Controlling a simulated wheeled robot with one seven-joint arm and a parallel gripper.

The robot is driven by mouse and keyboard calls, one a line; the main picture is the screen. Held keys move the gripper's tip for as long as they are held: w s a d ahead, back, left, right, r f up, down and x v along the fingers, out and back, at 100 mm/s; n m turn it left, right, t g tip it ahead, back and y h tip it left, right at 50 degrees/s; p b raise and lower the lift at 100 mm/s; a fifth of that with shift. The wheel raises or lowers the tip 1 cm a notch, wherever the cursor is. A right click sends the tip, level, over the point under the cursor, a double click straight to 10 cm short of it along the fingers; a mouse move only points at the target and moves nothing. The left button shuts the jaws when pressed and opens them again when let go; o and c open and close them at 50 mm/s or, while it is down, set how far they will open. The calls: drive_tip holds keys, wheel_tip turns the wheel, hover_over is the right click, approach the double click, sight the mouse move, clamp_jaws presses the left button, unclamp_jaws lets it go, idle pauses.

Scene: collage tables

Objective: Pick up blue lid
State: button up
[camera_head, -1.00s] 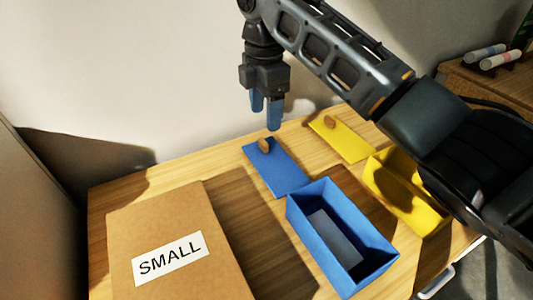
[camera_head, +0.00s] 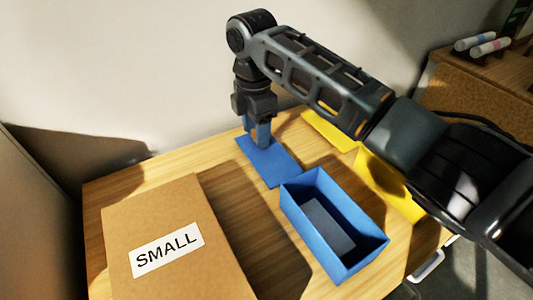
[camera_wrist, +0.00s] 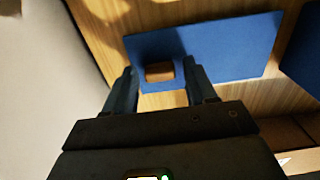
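The blue lid (camera_head: 272,165) lies flat on the wooden table, behind the open blue box (camera_head: 333,227). It also shows in the wrist view (camera_wrist: 228,48), with its small brown knob (camera_wrist: 159,71) near one end. My gripper (camera_head: 258,138) points down at the knob end of the lid. In the wrist view my gripper (camera_wrist: 158,76) is open, with one blue finger on each side of the knob and gaps between. In the head view the fingers hide the knob. I cannot tell whether the fingertips touch the lid.
A cardboard box labelled SMALL (camera_head: 170,245) stands at the left. A yellow lid (camera_head: 330,130) and a yellow box (camera_head: 392,185) are at the right, partly behind my arm. A wall is close behind the table. Markers (camera_head: 482,43) lie on another surface at far right.

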drive_tip(key=c, duration=0.9)
drive_tip(key=shift+r, duration=0.15)
